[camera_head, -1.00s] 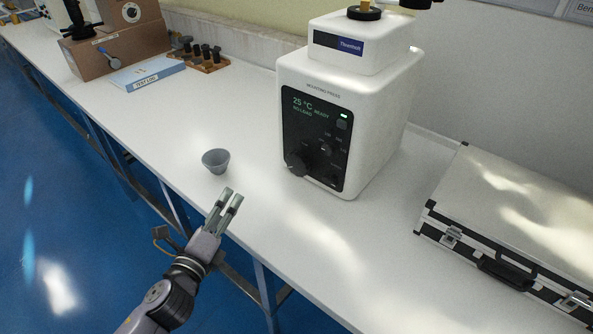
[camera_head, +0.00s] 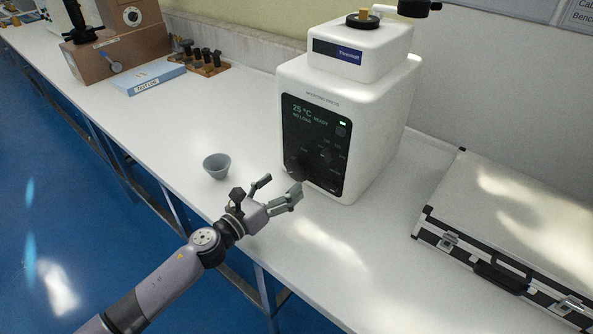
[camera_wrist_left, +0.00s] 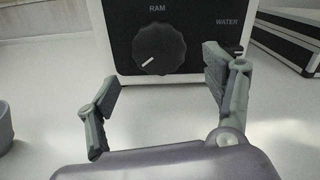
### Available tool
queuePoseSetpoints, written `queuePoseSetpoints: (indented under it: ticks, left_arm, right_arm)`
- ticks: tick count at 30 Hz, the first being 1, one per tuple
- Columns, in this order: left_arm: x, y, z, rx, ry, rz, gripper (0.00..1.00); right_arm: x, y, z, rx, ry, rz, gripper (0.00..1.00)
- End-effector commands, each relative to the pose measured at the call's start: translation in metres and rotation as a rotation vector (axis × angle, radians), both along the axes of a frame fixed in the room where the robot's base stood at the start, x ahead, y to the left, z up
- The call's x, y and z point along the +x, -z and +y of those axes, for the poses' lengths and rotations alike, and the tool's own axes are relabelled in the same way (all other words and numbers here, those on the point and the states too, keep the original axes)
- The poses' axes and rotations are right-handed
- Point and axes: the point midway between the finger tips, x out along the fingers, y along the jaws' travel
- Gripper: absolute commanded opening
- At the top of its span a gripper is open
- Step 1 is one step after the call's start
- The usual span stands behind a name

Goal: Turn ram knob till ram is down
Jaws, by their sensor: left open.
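The white mounting press (camera_head: 375,120) stands on the bench with a dark front panel (camera_head: 315,135); its display reads 25 °C, READY. The round black ram knob (camera_wrist_left: 158,47), under the label RAM, has a white pointer mark aimed to the lower left. My left gripper (camera_head: 280,187) is open in front of the panel's lower left part. In the left wrist view its two fingers (camera_wrist_left: 161,80) are spread on either side of the knob's lower area, with nothing held; contact with the knob does not show. The ram itself is not visible. My right gripper is out of view.
A grey cup (camera_head: 217,166) stands left of my gripper. A silver case (camera_head: 520,215) lies right of the press. A WATER knob (camera_wrist_left: 232,50) sits close by the right finger. A blue book (camera_head: 149,79) and a wooden holder (camera_head: 207,68) are farther back.

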Motion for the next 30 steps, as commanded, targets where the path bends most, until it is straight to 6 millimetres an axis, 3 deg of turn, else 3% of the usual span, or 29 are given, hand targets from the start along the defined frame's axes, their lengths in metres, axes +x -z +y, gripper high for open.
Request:
queuePoseSetpoints:
  ticks: [6,12,23,30]
  left_arm:
    - [0.034,0.001,-0.025,-0.001,0.001,-0.001,0.75]
    - [0.049,0.001,-0.036,-0.001,0.001,0.000,0.75]
    - [0.052,0.000,-0.038,-0.002,0.001,0.001,0.74]
    - [0.052,0.000,-0.038,-0.002,0.000,0.001,0.58]
  right_arm:
    - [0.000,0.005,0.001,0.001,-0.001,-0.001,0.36]
    - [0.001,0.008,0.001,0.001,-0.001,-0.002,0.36]
    - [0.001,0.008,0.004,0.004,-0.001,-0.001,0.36]
    - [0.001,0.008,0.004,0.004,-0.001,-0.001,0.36]
